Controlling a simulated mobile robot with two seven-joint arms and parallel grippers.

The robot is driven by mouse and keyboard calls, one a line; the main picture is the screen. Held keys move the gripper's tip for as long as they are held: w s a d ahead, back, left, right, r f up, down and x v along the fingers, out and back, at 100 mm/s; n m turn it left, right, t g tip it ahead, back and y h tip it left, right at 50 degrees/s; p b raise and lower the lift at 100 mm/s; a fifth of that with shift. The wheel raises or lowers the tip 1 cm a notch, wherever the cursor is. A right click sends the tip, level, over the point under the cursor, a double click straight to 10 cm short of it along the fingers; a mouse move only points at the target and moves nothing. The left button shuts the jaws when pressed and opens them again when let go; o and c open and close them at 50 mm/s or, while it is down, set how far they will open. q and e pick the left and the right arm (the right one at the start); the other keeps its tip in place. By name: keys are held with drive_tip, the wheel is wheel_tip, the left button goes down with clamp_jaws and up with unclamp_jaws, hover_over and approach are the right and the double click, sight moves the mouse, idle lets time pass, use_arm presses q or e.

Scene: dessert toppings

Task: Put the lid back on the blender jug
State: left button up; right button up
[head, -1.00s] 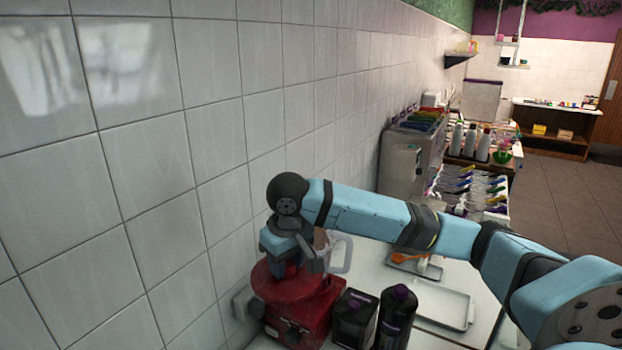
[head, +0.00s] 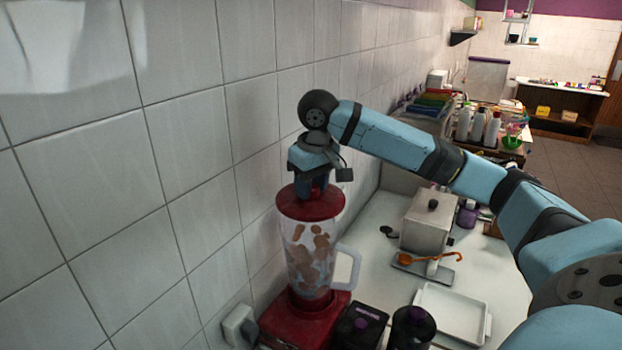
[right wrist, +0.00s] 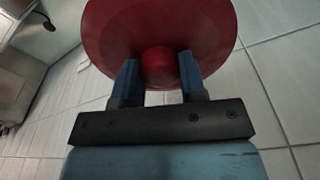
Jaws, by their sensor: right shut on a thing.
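The red lid (head: 311,204) is at the top of the clear blender jug (head: 312,258), over its mouth; whether it is fully seated I cannot tell. The jug holds brown pieces, has a handle on its right side and stands upright on the red blender base (head: 304,318). My right gripper (head: 312,188) is above the lid, shut on its knob. In the right wrist view the two blue fingers (right wrist: 158,75) are on either side of the round red knob, with the red lid (right wrist: 112,30) beyond. My left gripper is not in view.
A tiled wall runs close along the left. Two dark containers (head: 360,325) stand right of the blender base. A white tray (head: 478,325), a metal box (head: 428,222) and an orange spoon (head: 430,257) are farther right on the counter.

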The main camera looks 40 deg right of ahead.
drive_tip(key=shift+s+a+f, duration=0.1)
drive_tip(key=shift+s+f, duration=0.05)
drive_tip(key=shift+f, duration=2.6)
drive_tip(key=shift+f, duration=0.2)
drive_tip(key=o, duration=1.5)
drive_tip(key=shift+r, duration=0.1)
drive_tip(key=shift+r, duration=3.45)
